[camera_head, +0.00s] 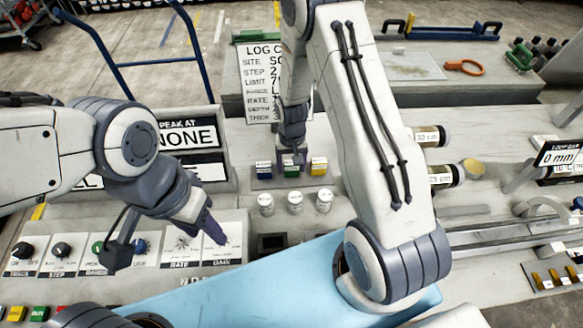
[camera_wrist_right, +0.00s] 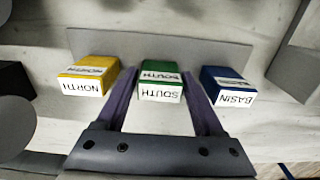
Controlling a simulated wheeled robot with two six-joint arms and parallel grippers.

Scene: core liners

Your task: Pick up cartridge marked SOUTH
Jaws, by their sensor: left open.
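The green cartridge marked SOUTH (camera_head: 292,171) stands between the blue and yellow cartridges on a low grey holder in the head view. In the right wrist view the green SOUTH cartridge (camera_wrist_right: 160,92) has its white label facing the camera. My right gripper (camera_head: 291,158) is above it, pointing down. In the right wrist view my right gripper's fingers (camera_wrist_right: 159,82) are on either side of the green cartridge, with narrow gaps showing, so it looks open. My left gripper (camera_head: 168,243) is open and empty over the knob panel at the left.
The yellow NORTH cartridge (camera_wrist_right: 89,76) and blue BASIN cartridge (camera_wrist_right: 227,84) stand close beside the fingers. Several small white jars (camera_head: 295,201) stand just in front of the holder. A log sign (camera_head: 259,80) stands behind, and core tubes (camera_head: 445,177) lie to the right.

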